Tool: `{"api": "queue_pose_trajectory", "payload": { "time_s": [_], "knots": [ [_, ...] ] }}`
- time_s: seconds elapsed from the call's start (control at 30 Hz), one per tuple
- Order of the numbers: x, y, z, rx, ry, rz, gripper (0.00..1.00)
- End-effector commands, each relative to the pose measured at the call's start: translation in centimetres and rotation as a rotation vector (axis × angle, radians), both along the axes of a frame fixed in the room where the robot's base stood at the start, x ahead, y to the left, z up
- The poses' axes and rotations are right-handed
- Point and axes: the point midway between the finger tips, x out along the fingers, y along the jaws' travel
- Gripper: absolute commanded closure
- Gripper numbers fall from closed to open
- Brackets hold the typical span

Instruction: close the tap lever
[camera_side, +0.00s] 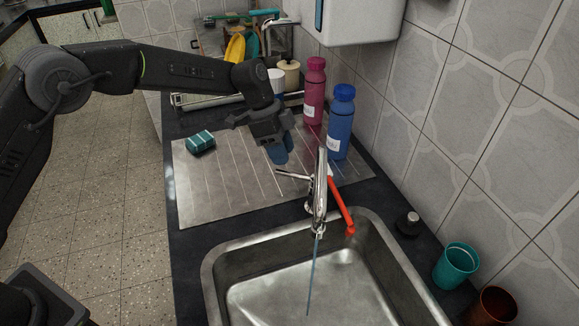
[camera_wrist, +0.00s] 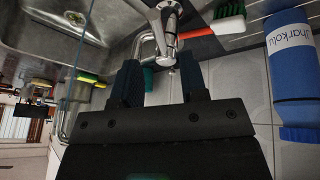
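The chrome tap (camera_side: 321,190) stands at the back edge of the sink. A thin stream of water (camera_side: 311,280) falls from its spout. Its slim lever (camera_side: 292,175) sticks out to the left in the side view. My gripper (camera_side: 278,152) hangs above and just behind the lever, fingers pointing down, apparently apart from it. In the wrist view my gripper's two dark fingers are spread with nothing held between them. The tap (camera_wrist: 165,35) shows beyond the fingertips there. I cannot tell exactly how far the fingers are from the lever.
A blue bottle (camera_side: 341,125) and a pink bottle (camera_side: 314,92) stand by the wall. An orange-red brush handle (camera_side: 341,206) lies close to the tap. A teal sponge (camera_side: 200,142) lies on the drainboard (camera_side: 215,190). Teal (camera_side: 456,265) and copper (camera_side: 494,307) tumblers stand right of the sink (camera_side: 285,240).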

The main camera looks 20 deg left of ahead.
Motion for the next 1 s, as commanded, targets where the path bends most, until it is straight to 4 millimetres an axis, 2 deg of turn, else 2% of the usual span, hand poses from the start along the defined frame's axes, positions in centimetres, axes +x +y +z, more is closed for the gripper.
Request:
{"api": "queue_pose_trajectory", "payload": {
  "time_s": [0.1,0.3,0.67,0.77,1.0],
  "knots": [
    [-0.2,-0.9,-2.1,0.001,0.003,-0.001,0.6],
    [-0.3,-1.8,-4.0,0.0,0.0,-0.001,0.6],
    [-0.3,-2.0,-4.6,0.0,-0.001,0.0,0.6],
    [-0.3,-2.0,-4.6,0.0,-0.001,0.0,0.67],
    [-0.3,-2.0,-4.6,0.0,-0.001,0.0,0.9]
  ]
}}
